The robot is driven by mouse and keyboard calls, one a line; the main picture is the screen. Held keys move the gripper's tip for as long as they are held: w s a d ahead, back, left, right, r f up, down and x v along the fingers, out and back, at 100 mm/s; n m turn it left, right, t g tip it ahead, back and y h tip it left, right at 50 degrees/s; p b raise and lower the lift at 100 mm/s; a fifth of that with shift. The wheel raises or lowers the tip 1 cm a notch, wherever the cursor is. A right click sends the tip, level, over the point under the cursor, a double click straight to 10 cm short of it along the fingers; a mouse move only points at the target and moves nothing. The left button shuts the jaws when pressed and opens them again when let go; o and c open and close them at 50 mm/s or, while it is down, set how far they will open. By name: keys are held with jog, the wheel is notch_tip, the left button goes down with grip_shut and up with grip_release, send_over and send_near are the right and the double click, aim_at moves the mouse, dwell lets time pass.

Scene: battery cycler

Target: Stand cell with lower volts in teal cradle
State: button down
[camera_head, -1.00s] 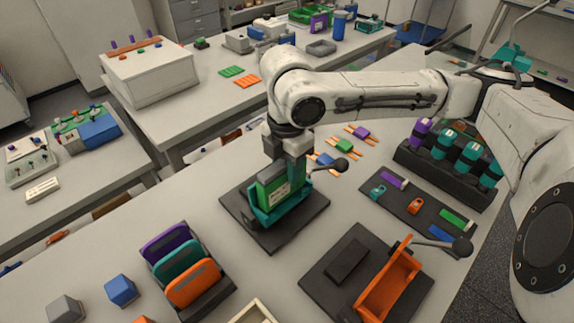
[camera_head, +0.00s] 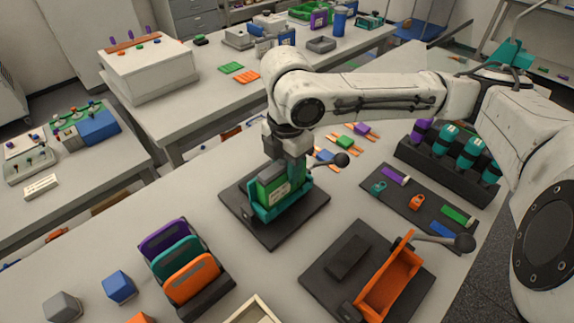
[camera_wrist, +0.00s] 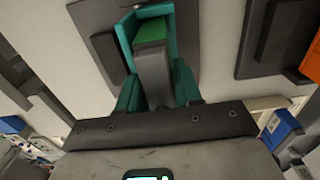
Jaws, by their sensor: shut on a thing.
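A green cell (camera_head: 273,186) with a pale label stands upright within the teal cradle (camera_head: 279,212), which sits on a dark base plate (camera_head: 240,217). My gripper (camera_head: 288,170) is above the cradle, shut on the green cell's upper part. The cell's lower part is hidden by the cradle wall. The label's text is too small to read.
An orange cradle (camera_head: 388,283) with a lever stands on a dark plate at the front right. A rack (camera_head: 218,287) of purple, teal and orange pieces is at the front left. A dark strip (camera_head: 410,203) with small coloured parts and a holder of bottles (camera_head: 444,174) lie to the right.

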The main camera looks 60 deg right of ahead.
jog(key=c, duration=0.7)
grip_release()
jog(key=shift+f, duration=0.1)
notch_tip(320, 180, up, 11)
jog(key=shift+f, duration=0.1)
